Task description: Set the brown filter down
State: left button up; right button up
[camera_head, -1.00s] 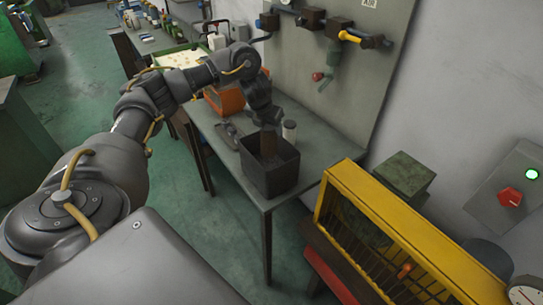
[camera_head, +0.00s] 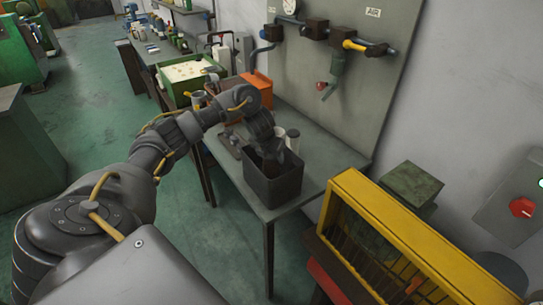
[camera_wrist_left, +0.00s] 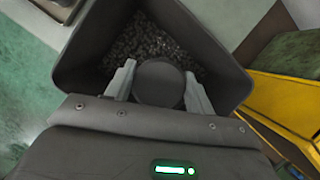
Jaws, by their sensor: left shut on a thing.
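The brown filter (camera_wrist_left: 160,84) shows in the left wrist view as a dark round end between two light grey fingers. My left gripper (camera_wrist_left: 162,88) is shut on it. In the head view my left gripper (camera_head: 271,160) reaches down into the open top of a dark square bin (camera_head: 273,188), and I cannot make out the filter there. In the wrist view the bin's walls (camera_wrist_left: 85,55) surround the filter, with dark loose bits (camera_wrist_left: 155,42) on its floor. Whether the filter touches these bits I cannot tell. My right gripper is not in view.
The bin stands on a grey bench (camera_head: 235,190). A white cylinder (camera_head: 292,140) stands close behind it. An orange box (camera_head: 257,88) and a green tray (camera_head: 190,78) are farther back. A yellow-framed guard (camera_head: 385,235) is at the right.

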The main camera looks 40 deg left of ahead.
pick_arm(q)
jog(key=o, duration=1.5)
jog(key=shift+r, duration=0.5)
jog(key=p+v, duration=0.3)
jog(key=v, duration=0.8)
jog(key=shift+s+p, duration=0.25)
jog(key=shift+p, duration=0.15)
jog(key=shift+f, duration=0.1)
